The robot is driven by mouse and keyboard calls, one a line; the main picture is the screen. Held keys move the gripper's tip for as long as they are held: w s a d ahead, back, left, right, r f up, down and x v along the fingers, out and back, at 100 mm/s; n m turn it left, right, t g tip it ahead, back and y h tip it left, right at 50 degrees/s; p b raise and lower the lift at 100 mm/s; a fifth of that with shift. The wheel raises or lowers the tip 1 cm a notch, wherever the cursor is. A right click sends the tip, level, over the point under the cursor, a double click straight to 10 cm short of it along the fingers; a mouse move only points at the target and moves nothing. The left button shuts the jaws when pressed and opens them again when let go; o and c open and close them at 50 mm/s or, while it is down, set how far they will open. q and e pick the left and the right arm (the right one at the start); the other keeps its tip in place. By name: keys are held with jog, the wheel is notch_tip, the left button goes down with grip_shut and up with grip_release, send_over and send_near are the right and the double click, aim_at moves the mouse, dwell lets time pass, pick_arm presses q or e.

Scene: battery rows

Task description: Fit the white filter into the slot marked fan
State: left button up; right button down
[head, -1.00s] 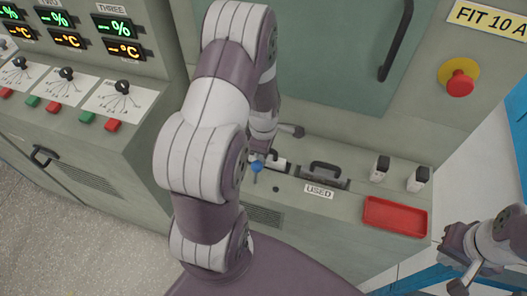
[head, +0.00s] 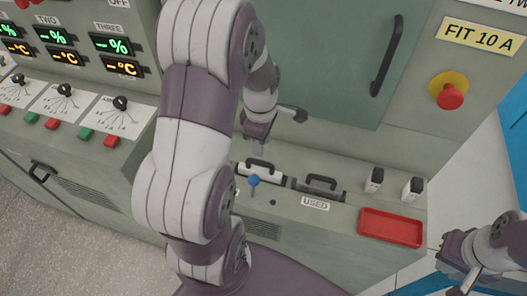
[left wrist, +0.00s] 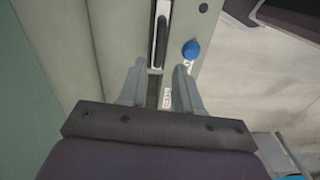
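The white filter (head: 264,176), with a black handle on top, is in the console ledge, left of the grey filter. It also shows in the left wrist view (left wrist: 153,22), ahead of the fingers. My left gripper (head: 256,147) is above and behind it in the head view. In the left wrist view its two fingers (left wrist: 158,80) are apart with nothing held. A small white label (left wrist: 167,97) and a dark strip lie between them; I cannot read the label. No slot marked fan is legible. My right gripper (head: 450,277) is low at the right edge, partly cut off.
A blue knob (head: 253,181) stands in front of the white filter. A grey filter (head: 318,187) sits behind the USED label (head: 315,203). A red tray (head: 391,227) and two small switches are right of it. My left arm hides the ledge's left part.

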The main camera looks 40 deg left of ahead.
pick_arm(q)
jog(key=s+d+r+m, duration=0.1)
jog(key=d+m, duration=0.2)
jog(key=m, duration=0.4)
jog(key=s+d+r+m+t, duration=0.1)
jog(key=s+d+m, duration=0.1)
jog(key=d+m, duration=0.2)
jog(key=s+d+r+m, duration=0.1)
jog(key=d+m, duration=0.3)
jog(key=m, duration=0.6)
jog(key=shift+s+r, duration=0.15)
jog(key=shift+s, duration=0.6)
